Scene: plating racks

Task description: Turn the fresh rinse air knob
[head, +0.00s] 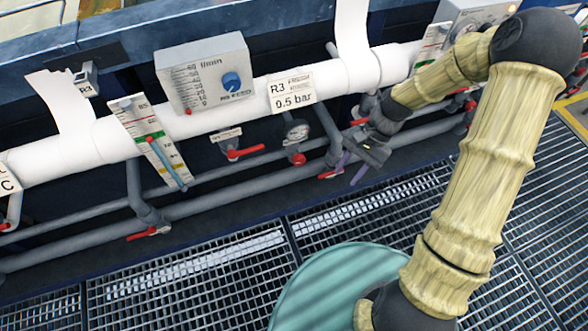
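A blue round knob (231,82) sits on the front of a grey box (203,75) marked l/min, on the white pipe left of centre. The small print beside the knob is too blurred to read. A second grey box (470,14) is at the top right, partly hidden behind my arm. My gripper (350,169) is right of centre and below the white pipe, well to the right of and lower than the blue knob. Its two purple fingers are apart with nothing seen between them. It is close to a red-handled valve (330,174); whether they touch I cannot tell.
A sign reading R3 and 0.5 bar (291,92) is on the white pipe (232,117). A scale plate (152,138) stands left. Grey grating (190,275) covers the floor.

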